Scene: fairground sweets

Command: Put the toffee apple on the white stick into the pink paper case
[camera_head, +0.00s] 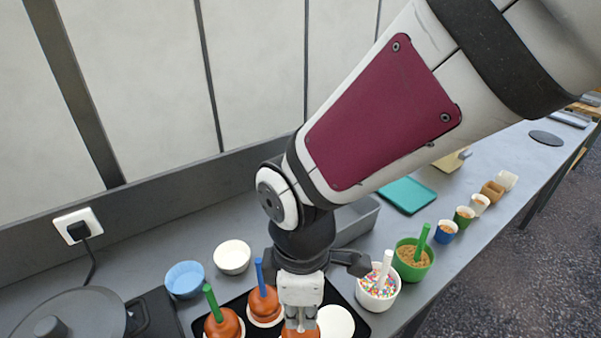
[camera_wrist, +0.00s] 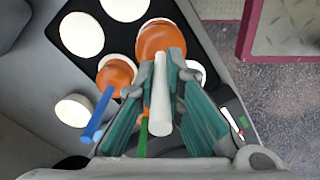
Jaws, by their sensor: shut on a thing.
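My gripper (camera_head: 301,322) points down over the black tray and is shut on the white stick (camera_wrist: 160,95) of a toffee apple. That orange-brown toffee apple (camera_wrist: 161,38) hangs below the fingers in the wrist view. In the head view only a little of it (camera_head: 290,333) shows at the bottom edge, mostly behind the gripper. I cannot tell whether it is clear of the tray. A toffee apple on a blue stick (camera_head: 265,304) and one on a green stick (camera_head: 221,324) stand to the left. I see no pink paper case in either view.
The black tray (camera_head: 362,320) also has a bare white disc (camera_head: 336,322). A blue case (camera_head: 185,278) and a white case (camera_head: 232,256) stand behind. A sprinkle bowl (camera_head: 378,298) and a green crumb bowl (camera_head: 413,272) stand close on the right. A hob (camera_head: 62,318) is at left.

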